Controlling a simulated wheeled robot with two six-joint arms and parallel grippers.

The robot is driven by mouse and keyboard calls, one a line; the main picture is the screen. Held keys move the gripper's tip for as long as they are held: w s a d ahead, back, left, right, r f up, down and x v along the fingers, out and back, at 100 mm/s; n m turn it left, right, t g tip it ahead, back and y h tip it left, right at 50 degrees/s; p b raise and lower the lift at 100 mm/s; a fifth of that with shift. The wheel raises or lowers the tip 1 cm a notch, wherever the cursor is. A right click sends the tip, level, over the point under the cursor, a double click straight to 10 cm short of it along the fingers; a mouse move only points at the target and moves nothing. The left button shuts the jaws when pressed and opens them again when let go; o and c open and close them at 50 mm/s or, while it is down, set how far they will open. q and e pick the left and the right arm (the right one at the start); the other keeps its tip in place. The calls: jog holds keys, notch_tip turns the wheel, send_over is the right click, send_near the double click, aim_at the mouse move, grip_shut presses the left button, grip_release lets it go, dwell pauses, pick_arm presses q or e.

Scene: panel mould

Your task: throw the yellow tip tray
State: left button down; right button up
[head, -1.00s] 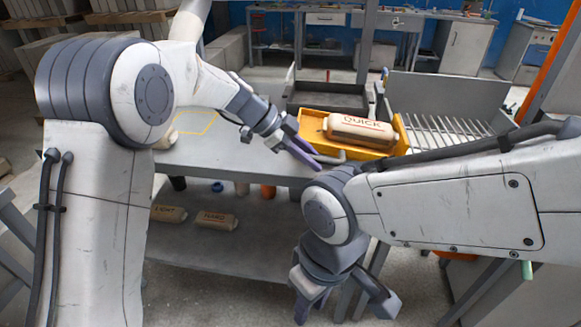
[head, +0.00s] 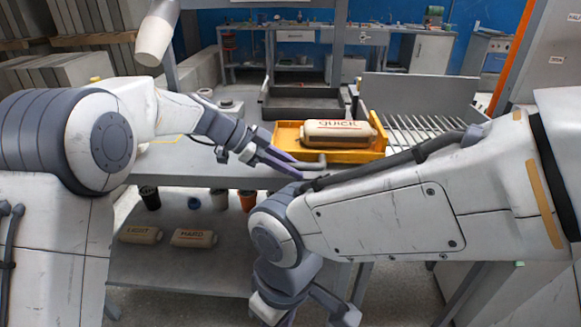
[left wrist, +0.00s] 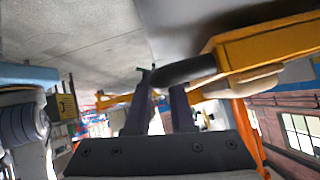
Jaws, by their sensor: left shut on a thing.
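The slatted rack (head: 425,133) with an upright grey panel stands right of the tray. A dark open tray (head: 303,103) is behind it. Packs marked LIGHT (head: 140,235) and HARD (head: 194,238) lie on the lower shelf, with several cups. My right forearm crosses before the table.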

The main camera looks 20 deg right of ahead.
pick_arm(q)
jog(key=c, duration=0.8)
grip_release()
jog(key=shift+f, duration=0.35)
jog(key=shift+o, duration=0.2)
jog(key=shift+r, duration=0.15)
jog(key=shift+a+r, duration=0.1)
jog(key=shift+r, duration=0.05)
jog(key=v, duration=1)
